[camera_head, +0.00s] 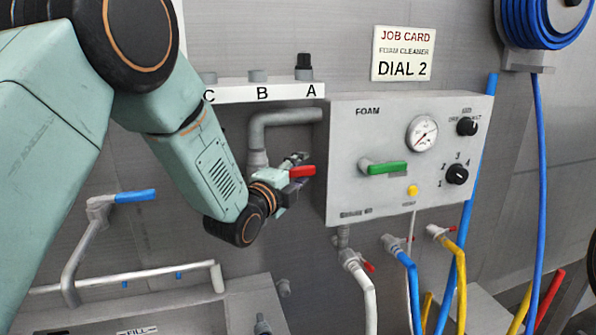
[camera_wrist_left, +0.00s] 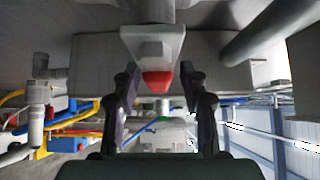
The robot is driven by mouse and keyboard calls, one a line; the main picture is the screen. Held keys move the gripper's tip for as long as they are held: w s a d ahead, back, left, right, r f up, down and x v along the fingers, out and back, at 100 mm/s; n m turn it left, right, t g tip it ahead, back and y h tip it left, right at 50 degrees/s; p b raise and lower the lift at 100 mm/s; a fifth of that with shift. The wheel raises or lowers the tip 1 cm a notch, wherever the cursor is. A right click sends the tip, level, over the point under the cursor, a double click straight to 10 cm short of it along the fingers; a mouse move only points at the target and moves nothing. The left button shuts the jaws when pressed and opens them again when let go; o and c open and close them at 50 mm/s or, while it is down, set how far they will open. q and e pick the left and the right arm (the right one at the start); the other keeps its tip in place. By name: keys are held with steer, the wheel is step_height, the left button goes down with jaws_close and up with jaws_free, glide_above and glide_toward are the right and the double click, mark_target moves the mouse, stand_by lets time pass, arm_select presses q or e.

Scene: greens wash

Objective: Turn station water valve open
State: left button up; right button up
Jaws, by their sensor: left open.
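A red lever handle (camera_head: 302,171) sits at the grey pipe (camera_head: 258,133) left of the foam panel. I take it for the station water valve; no label on it is readable. My left gripper (camera_head: 294,174) is at this lever, with its fingers around it. In the left wrist view, the red lever (camera_wrist_left: 158,81) points toward me between the two open fingers (camera_wrist_left: 162,100), with a gap on both sides. The grey part (camera_wrist_left: 153,45) behind it shows above. Much of the valve body is hidden by the gripper in the head view. My right gripper is not seen.
The foam panel (camera_head: 345,115) stands close on the right, with a green lever (camera_head: 384,167), gauge (camera_head: 422,133) and knobs. A tap with a blue lever (camera_head: 135,196) is lower left. Blue (camera_head: 412,285) and yellow (camera_head: 461,270) hoses hang below the panel.

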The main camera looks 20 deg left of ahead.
arm_select(q)
steer(key=shift+d, duration=0.2)
steer(key=shift+w+d, duration=0.1)
steer(key=shift+w, duration=0.05)
steer(key=shift+c, duration=0.7)
steer(key=shift+w+a+f, duration=0.1)
steer(key=shift+a, duration=0.25)
steer(key=c, duration=0.5)
steer(key=shift+d, duration=0.1)
jaws_close()
